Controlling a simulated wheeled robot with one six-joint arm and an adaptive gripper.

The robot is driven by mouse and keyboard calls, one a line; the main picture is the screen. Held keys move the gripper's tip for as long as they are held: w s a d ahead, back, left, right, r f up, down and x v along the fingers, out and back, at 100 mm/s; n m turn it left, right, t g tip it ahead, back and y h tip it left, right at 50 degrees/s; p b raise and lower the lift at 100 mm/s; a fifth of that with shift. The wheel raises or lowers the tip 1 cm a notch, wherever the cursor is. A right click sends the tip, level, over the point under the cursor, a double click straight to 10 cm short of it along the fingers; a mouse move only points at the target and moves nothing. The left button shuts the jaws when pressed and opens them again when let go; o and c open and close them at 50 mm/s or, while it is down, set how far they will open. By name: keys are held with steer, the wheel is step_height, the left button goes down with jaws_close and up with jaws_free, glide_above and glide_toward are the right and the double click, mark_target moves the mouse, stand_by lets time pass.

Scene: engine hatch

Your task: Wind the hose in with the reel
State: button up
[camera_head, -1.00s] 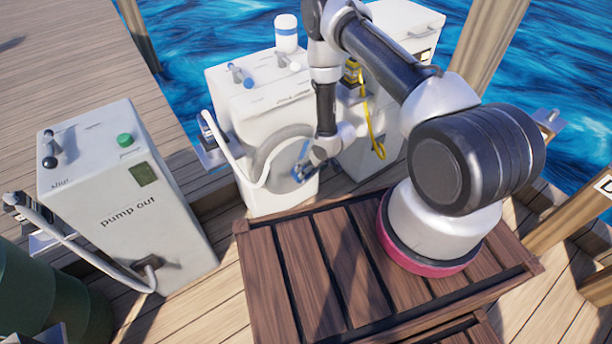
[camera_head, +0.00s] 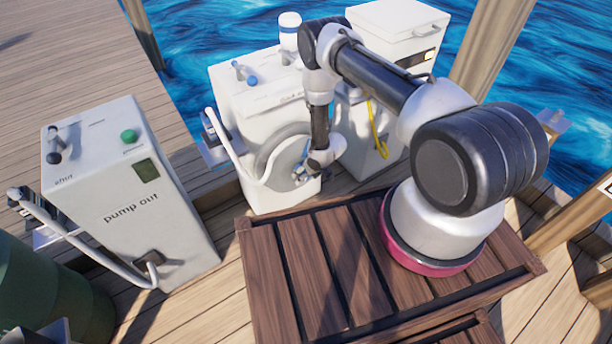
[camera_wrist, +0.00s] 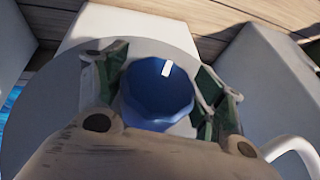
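The reel (camera_head: 268,152) is a grey disc on the front of a white pedestal (camera_head: 262,98). The white hose (camera_head: 228,143) runs from a holder at the pedestal's left side, down and around towards the reel's lower front. My gripper (camera_head: 303,172) is at the right part of the reel. In the wrist view, my gripper's fingers (camera_wrist: 158,85) lie against both sides of a round blue knob (camera_wrist: 157,95), with the grey reel disc (camera_wrist: 60,95) behind it. The fingers look closed on the knob. Its far side and the finger pads' contact are partly hidden.
A white "pump out" cabinet (camera_head: 140,200) with its own pale hose stands at left. A white box (camera_head: 398,60) with a yellow hose stands right of the reel pedestal. A green barrel (camera_head: 45,300) is at lower left. A slatted wooden platform (camera_head: 325,265) lies in front.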

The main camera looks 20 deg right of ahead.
steer(key=c, duration=0.4)
steer(key=shift+w+a+h, duration=0.1)
steer(key=shift+h, duration=0.5)
steer(key=shift+n+t+h, duration=0.4)
steer(key=shift+t+h, duration=0.4)
steer(key=shift+h, duration=0.8)
steer(key=o, duration=1)
